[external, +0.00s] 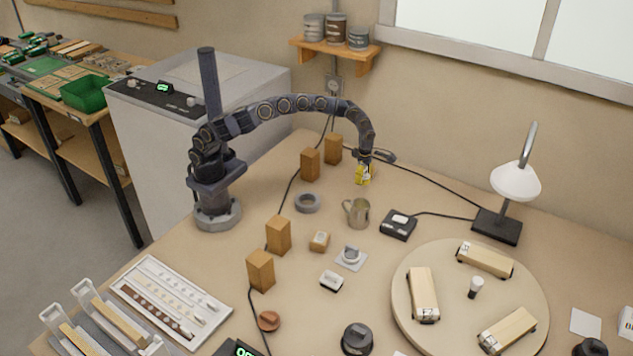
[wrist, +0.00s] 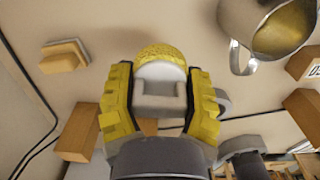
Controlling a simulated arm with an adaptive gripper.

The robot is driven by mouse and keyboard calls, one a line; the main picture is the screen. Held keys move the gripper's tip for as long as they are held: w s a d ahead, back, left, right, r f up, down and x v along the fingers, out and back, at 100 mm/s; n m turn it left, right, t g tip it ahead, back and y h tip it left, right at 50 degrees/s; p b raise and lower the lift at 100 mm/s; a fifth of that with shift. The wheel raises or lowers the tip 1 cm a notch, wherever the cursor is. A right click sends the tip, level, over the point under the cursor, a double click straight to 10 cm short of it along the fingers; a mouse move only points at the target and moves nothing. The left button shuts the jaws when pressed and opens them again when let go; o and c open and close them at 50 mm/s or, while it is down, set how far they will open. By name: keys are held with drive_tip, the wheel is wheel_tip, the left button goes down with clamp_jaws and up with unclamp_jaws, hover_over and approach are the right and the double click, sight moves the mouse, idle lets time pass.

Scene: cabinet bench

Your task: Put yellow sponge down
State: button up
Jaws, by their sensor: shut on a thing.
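My gripper (external: 363,178) hangs from the arm's curved end, above the bench behind the metal mug. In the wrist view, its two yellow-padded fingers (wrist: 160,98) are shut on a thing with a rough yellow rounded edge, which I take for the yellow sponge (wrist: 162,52). A pale grey-white part sits on its near side, between the fingers. The fingers hide the sponge's sides. The sponge is too small in the external view to tell from the yellow fingers. Whether it touches the bench is unclear.
The metal mug (external: 358,213) stands close by and shows at the wrist view's upper right (wrist: 238,30), yellowish inside. Upright wooden blocks (external: 310,165) stand to the left. A grey ring (external: 307,203), a black device (external: 398,225) and cables lie around. Bare bench shows between them.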

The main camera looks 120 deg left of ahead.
sight(373, 199)
drive_tip(key=f, duration=0.1)
drive_tip(key=w+a+f, duration=0.2)
drive_tip(key=f, duration=0.1)
drive_tip(key=shift+w+a+f, duration=0.4)
drive_tip(key=shift+w+f, duration=0.05)
drive_tip(key=shift+f, duration=0.05)
drive_tip(key=shift+w+f, duration=0.2)
drive_tip(key=shift+f, duration=1.55)
drive_tip(key=shift+f, duration=0.1)
drive_tip(key=shift+f, duration=0.15)
drive_tip(key=o, duration=1)
